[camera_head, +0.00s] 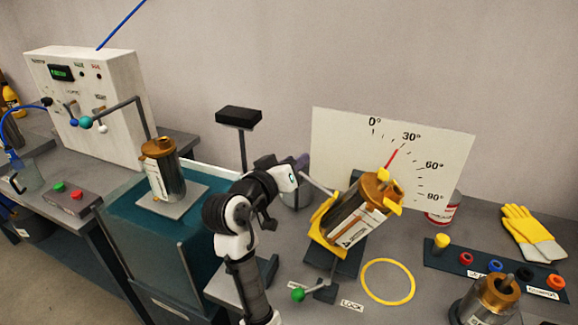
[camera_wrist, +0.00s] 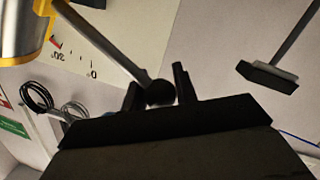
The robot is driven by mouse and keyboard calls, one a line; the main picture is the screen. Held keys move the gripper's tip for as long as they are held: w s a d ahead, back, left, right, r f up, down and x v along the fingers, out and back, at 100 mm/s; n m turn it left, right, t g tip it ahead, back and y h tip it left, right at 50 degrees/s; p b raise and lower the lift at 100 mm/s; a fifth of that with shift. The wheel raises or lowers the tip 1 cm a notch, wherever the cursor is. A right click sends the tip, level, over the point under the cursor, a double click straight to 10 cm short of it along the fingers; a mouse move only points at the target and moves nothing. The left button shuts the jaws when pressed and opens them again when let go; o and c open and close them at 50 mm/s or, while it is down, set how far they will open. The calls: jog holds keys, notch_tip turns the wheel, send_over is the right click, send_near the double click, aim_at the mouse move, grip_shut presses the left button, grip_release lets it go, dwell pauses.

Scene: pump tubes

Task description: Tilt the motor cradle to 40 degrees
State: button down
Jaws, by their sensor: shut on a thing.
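The motor cradle (camera_head: 322,240) is yellow and holds a copper-capped silver motor (camera_head: 352,220), tilted to the right. A red pointer (camera_head: 393,158) on the white angle board (camera_head: 340,140) points close to the 30° mark. It also shows near 30° in the wrist view (camera_wrist: 57,43). A grey handle bar (camera_head: 317,185) runs from the cradle up to the left. My gripper (camera_wrist: 158,90) is shut on the dark ball end of this handle. In the head view, my wrist partly hides the grip. A green-knobbed lever (camera_head: 298,294) sits near the LOCK label (camera_head: 351,305).
A yellow ring (camera_head: 388,282) lies right of the cradle. Yellow gloves (camera_head: 530,232), a red-labelled can (camera_head: 441,210) and a strip of coloured caps (camera_head: 468,258) are farther right. A black-topped post (camera_head: 239,117) stands behind my arm.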

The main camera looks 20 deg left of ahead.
jog(key=shift+d+r+m+p, duration=0.3)
jog(key=shift+d+r+m, duration=0.25)
jog(key=shift+r, duration=0.2)
jog(key=shift+d+r+m+p, duration=0.25)
jog(key=shift+d+r+m, duration=0.15)
jog(key=shift+r+m, duration=0.25)
jog(key=shift+r, duration=0.2)
jog(key=c, duration=1.1)
grip_release()
jog(key=shift+f, duration=0.1)
jog(key=shift+s, duration=0.1)
jog(key=b+v, duration=0.2)
jog(key=v, duration=1.1)
jog(key=shift+s+d+r, duration=0.15)
jog(key=shift+s+r, duration=0.15)
jog(key=shift+r, duration=0.05)
